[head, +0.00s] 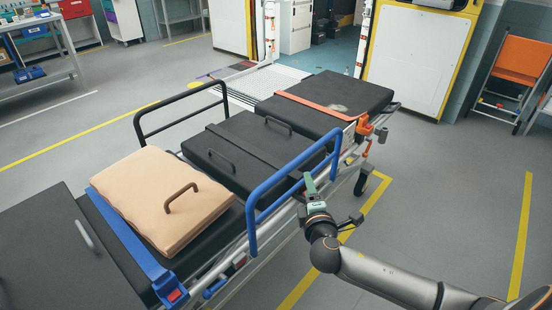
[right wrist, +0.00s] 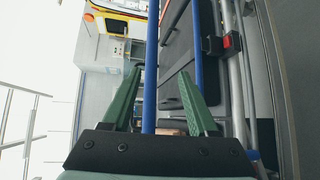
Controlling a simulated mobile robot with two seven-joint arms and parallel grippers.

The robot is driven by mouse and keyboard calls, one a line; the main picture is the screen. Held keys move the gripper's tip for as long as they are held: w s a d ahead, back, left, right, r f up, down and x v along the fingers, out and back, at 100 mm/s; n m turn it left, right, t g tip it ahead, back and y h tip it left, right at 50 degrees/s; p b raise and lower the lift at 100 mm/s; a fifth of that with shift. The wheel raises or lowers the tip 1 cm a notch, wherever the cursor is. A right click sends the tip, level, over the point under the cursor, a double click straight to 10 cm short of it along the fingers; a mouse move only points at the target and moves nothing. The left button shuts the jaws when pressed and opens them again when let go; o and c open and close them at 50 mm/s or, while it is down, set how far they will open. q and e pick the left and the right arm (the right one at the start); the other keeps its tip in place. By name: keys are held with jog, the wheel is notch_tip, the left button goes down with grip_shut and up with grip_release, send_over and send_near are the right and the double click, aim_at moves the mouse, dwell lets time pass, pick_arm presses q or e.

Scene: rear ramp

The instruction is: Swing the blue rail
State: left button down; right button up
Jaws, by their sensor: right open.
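The blue rail (head: 290,168) stands raised along the near long side of the stretcher (head: 205,272). My right gripper (head: 309,184) is at the outer side of this rail, near its middle, with green fingers pointing up. In the right wrist view the gripper (right wrist: 160,88) is open, and a bar of the blue rail (right wrist: 151,70) shows between its fingers, closer to the left finger. I cannot tell whether a finger touches it. A second blue bar (right wrist: 197,45) shows to the right. My left gripper is not in view.
A black rail (head: 180,97) stands on the stretcher's far side. A tan pad with a handle (head: 160,195) and black pads (head: 240,140) lie on top. A ramp (head: 262,83) leads into the vehicle behind.

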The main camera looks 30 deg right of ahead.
aim_at(301, 160)
jog(key=x, duration=0.4)
jog(key=r+b+x, duration=0.1)
jog(key=x, duration=0.8)
jog(key=shift+w+r, duration=0.2)
grip_shut()
dwell(1.1)
